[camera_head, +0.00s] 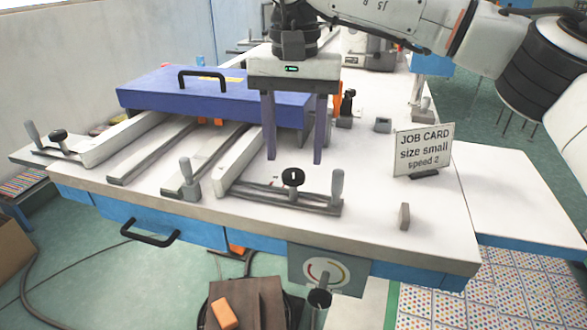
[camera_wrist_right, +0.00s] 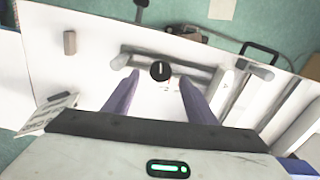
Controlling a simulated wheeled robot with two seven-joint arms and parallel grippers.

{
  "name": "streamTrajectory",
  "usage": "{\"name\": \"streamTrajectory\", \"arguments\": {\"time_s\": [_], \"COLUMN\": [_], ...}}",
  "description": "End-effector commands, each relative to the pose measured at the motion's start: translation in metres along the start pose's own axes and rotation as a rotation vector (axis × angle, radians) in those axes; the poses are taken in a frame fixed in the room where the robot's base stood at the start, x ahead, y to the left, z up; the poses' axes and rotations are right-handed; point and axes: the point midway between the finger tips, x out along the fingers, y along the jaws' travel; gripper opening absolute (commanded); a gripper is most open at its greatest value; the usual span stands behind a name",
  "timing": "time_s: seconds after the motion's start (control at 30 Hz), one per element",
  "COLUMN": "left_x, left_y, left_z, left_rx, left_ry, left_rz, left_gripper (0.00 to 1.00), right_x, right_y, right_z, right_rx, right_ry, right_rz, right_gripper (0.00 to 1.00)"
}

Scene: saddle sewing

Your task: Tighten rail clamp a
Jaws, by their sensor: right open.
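A rail clamp with a round black knob (camera_head: 292,177) and grey upright handles sits at the front middle of the white table. The knob has a white mark on top. A similar clamp with a black knob (camera_head: 58,135) is at the table's left end. I see no letter on either, so I cannot tell which is clamp a. My right gripper (camera_head: 295,160) is open and empty, pointing down above and slightly behind the front clamp. In the right wrist view the knob (camera_wrist_right: 160,70) shows between the two purple fingertips. My left gripper is out of view.
A blue lidded case (camera_head: 200,92) with a black handle lies across the rails behind. A job card (camera_head: 423,150) reading "size small speed 2" stands right of the clamp. A small grey block (camera_head: 404,216) stands near the front edge. A dial panel (camera_head: 325,271) hangs below that edge.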

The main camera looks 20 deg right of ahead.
Motion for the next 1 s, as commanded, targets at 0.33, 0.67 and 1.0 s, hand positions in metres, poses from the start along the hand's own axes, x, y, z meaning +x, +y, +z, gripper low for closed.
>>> {"name": "streamTrajectory", "arguments": {"time_s": [0.33,0.67,1.0], "left_x": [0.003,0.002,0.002], "left_y": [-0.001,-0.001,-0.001], "left_z": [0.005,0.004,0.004], "left_rx": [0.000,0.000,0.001], "left_ry": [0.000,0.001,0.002], "left_rz": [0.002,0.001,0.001], "left_gripper": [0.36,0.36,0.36], "right_x": [0.040,0.042,0.041], "right_y": [-0.001,-0.001,-0.001], "right_z": [0.001,0.001,0.001], "right_rx": [0.000,0.000,0.003], "right_ry": [0.000,-0.001,-0.001], "right_rz": [-0.003,-0.003,-0.003], "right_gripper": [0.51,0.44,0.10]}}
